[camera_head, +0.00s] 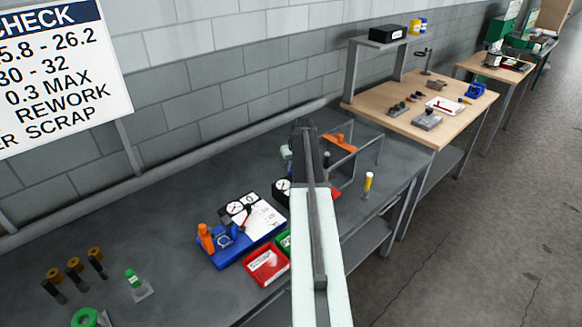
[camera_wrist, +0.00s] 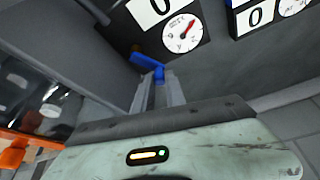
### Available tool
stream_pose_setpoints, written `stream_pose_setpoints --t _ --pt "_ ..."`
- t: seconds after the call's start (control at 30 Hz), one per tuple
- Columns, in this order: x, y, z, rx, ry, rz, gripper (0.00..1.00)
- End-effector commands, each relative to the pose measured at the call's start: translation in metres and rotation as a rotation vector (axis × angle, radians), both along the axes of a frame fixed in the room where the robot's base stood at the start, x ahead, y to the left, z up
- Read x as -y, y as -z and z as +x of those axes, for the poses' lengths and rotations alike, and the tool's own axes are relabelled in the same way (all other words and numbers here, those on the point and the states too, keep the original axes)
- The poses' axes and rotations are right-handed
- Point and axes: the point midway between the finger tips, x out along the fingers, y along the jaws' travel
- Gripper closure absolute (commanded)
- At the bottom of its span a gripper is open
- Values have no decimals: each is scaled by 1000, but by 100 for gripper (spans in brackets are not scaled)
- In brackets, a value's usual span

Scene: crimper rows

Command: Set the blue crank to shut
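The blue crank (camera_wrist: 146,63) shows in the wrist view as a short blue handle at the lower left of a dark panel with a white dial (camera_wrist: 182,33). The dial has a red pointer, and its lettering is too small to read surely. My gripper (camera_wrist: 159,80) has its two grey fingers close together, with the end of the blue handle between the tips; they look shut on it. In the head view my arm covers the gripper, and I cannot make out the crank there.
A second dial panel (camera_wrist: 291,6) is at the right. An orange-framed thing (camera_wrist: 25,148) is close at the lower left. On the grey bench (camera_head: 190,190) stand a blue tray (camera_head: 240,248), a red tray (camera_head: 267,266) and a yellow-topped post (camera_head: 368,181). A wooden table (camera_head: 400,125) stands beyond.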

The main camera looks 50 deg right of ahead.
Motion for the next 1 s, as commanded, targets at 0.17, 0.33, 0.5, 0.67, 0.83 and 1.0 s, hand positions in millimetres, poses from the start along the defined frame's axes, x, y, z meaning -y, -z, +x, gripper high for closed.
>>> stream_pose_setpoints --t 0.17,0.33,0.5,0.67,0.83,1.0 --pt "1 0 1 -1 37 0 100" --pt "7 0 4 -1 233 -1 100" --pt "15 0 5 -1 418 0 100" --pt "17 0 5 1 488 -1 100" --pt "17 0 4 1 491 -1 100" --pt "17 0 4 1 490 0 63"
